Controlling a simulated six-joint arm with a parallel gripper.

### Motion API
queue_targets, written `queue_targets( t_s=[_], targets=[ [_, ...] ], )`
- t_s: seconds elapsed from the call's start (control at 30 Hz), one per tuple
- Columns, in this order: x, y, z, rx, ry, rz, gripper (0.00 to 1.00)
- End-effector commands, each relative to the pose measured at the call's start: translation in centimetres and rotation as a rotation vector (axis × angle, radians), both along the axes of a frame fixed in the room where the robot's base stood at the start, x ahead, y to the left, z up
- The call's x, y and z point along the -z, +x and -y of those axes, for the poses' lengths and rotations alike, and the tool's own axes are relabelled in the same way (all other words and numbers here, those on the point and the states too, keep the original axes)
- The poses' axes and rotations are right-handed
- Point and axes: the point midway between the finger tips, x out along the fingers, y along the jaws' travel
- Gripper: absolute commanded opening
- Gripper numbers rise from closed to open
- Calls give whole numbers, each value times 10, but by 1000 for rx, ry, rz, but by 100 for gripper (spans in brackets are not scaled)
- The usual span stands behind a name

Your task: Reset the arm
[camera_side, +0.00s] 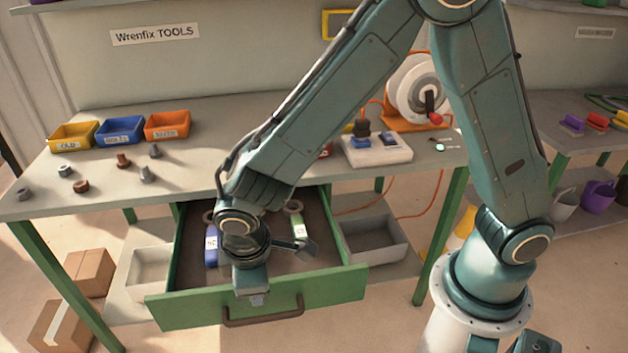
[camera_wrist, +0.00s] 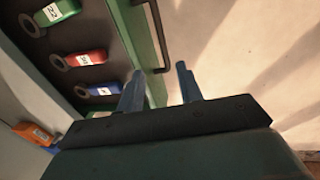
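My gripper (camera_side: 257,299) hangs low at the front of the open green drawer (camera_side: 185,310), overlapping its front panel in the side view. In the wrist view my gripper (camera_wrist: 158,82) has its two fingers well apart with nothing between them. The drawer's front edge (camera_wrist: 136,30) and its dark handle (camera_wrist: 157,35) pass close by the fingers there. The handle also shows in the side view (camera_side: 262,322). My arm reaches forward, bent, over the bench. Whether the gripper touches the drawer front I cannot tell.
In the drawer lie ring-ended tools with green (camera_wrist: 58,12), red (camera_wrist: 86,57) and blue (camera_wrist: 102,91) labelled handles. Cardboard boxes (camera_side: 88,270) stand on the floor.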

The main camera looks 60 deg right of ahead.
Motion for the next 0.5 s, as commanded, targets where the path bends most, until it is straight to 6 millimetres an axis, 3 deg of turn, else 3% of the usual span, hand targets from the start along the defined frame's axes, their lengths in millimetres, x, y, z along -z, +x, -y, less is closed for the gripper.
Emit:
queue_targets(
  t_s=[0.17, 0.5],
  targets=[
    [-19, 2, 12, 40, 25, 15, 36],
    [-85, -2, 62, 193, 115, 71, 36]
  ],
)
